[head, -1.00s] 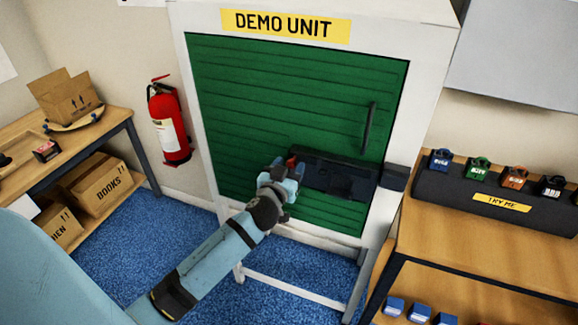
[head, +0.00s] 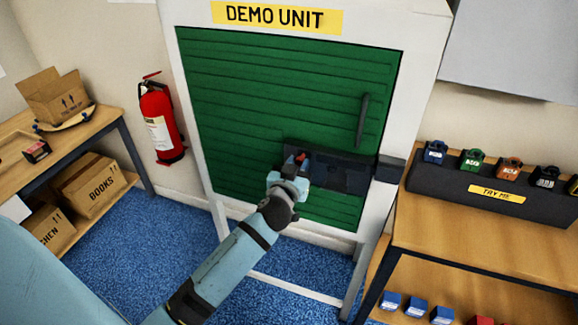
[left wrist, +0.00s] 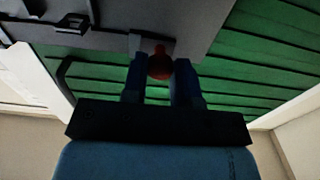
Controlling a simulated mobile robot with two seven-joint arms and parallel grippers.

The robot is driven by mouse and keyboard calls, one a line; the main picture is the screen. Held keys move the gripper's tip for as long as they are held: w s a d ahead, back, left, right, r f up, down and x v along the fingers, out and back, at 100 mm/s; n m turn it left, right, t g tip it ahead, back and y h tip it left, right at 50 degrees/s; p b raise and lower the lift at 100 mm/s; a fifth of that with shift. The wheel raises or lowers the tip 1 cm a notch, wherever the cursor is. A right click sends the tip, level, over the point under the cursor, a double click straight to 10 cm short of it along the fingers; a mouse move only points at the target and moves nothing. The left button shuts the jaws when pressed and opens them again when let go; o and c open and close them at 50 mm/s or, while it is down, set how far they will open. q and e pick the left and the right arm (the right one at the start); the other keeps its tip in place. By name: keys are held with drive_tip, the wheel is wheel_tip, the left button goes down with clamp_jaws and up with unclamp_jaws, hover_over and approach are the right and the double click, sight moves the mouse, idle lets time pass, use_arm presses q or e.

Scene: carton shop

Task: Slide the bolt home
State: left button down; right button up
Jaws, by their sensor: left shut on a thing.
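The black bolt assembly (head: 338,172) is mounted low on the green door (head: 260,100) of the demo unit. A dark keeper block (head: 390,168) sits on the white frame to its right. The bolt's red knob (head: 301,158) shows at the left part of the assembly. My left gripper (head: 293,176) reaches up to it from below. In the left wrist view the red knob (left wrist: 160,64) lies between the two fingers, and my left gripper (left wrist: 161,80) is shut on it. Whether the bolt's end enters the keeper is too dark to tell. My right gripper is not in view.
A vertical handle (head: 363,120) is on the door above the bolt. A fire extinguisher (head: 160,118) hangs on the left wall. A bench with cartons (head: 92,186) stands left; a shelf with a padlock display (head: 480,190) stands right.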

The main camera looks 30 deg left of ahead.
use_arm(q)
drive_tip(key=shift+d, duration=0.1)
drive_tip(key=c, duration=1.2)
unclamp_jaws()
drive_tip(key=shift+c, duration=0.2)
drive_tip(key=o, duration=0.4)
drive_tip(key=shift+w+d, duration=0.1)
drive_tip(key=shift+d, duration=0.1)
drive_tip(key=shift+c, duration=0.2)
drive_tip(key=shift+a, duration=0.1)
drive_tip(key=b+v, duration=0.3)
drive_tip(key=v, duration=1.1)
drive_tip(key=shift+f, duration=0.1)
